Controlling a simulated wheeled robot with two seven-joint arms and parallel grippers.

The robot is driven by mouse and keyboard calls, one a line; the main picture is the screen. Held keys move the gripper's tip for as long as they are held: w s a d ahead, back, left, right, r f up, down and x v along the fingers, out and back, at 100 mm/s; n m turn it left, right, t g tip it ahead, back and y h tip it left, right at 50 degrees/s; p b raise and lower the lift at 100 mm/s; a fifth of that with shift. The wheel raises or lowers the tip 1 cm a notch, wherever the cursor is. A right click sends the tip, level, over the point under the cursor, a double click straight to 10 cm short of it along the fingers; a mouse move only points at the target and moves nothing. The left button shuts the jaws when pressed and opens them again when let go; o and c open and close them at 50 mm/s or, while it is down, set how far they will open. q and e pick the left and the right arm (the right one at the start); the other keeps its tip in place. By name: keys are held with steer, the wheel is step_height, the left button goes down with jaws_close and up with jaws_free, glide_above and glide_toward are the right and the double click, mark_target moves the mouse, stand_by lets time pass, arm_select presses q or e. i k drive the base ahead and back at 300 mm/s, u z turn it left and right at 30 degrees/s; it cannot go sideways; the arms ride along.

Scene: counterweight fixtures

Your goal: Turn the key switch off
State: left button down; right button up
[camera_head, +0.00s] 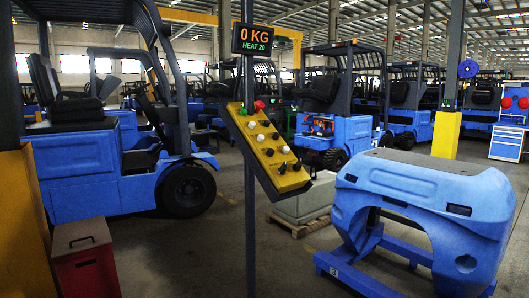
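A yellow control panel (262,141) is fixed at a tilt to a dark upright post (250,225) near the middle of the view. It carries several white and black knobs or buttons and a red button (259,105) near its upper end. I cannot tell which control is the key switch; the controls are too small to make out. A display (252,40) on the post above reads "0 KG" and "HEAT 20". Neither of my grippers is in view.
A large blue counterweight (425,190) stands on a blue frame at the right. A grey block (305,203) on a pallet sits behind the panel. A blue forklift (85,160) and a red box (87,262) are at the left. Some floor before the post is clear.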

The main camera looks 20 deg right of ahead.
mark_target(281, 170)
steer(key=i, duration=1.3)
steer(key=z, duration=0.25)
